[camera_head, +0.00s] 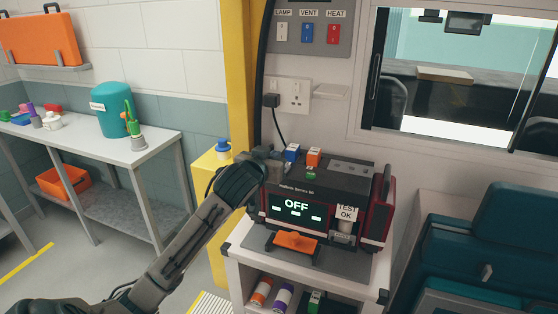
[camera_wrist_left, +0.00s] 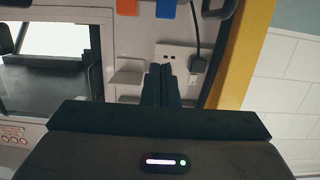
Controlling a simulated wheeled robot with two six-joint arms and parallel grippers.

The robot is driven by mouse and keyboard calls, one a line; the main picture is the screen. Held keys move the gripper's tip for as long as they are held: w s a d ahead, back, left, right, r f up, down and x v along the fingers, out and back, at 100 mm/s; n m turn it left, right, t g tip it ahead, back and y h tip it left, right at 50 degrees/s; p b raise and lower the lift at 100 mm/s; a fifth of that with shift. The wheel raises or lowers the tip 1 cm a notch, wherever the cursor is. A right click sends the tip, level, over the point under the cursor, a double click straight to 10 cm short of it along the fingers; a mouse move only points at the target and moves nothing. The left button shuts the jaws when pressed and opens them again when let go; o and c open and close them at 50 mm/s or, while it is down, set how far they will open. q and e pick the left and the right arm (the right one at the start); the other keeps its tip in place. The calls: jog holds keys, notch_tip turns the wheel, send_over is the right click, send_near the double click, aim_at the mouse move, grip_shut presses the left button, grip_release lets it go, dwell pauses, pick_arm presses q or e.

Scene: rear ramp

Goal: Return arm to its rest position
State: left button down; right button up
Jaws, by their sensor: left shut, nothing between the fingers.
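My left arm (camera_head: 190,245) reaches in from the lower left of the head view. Its left gripper (camera_head: 272,157) is at the left end of the black and red device (camera_head: 325,190), close to its top edge; I cannot tell whether it touches. In the left wrist view the two dark fingers (camera_wrist_left: 161,84) are together, with nothing between them. The device's display reads OFF, and a TEST OK tag hangs on its front. My right gripper is not in view.
The device stands on a white cabinet (camera_head: 236,262), with blue (camera_head: 292,152) and orange (camera_head: 314,157) blocks on top. A plugged cable (camera_head: 280,125) hangs behind. A yellow stand (camera_head: 205,172) and a side bench (camera_head: 90,140) are left; teal seats (camera_head: 490,240) are right.

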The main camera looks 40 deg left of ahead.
pick_arm(q)
jog(key=shift+s+d+r, duration=0.2)
jog(key=shift+s+r, duration=0.05)
jog(key=shift+s, duration=0.35)
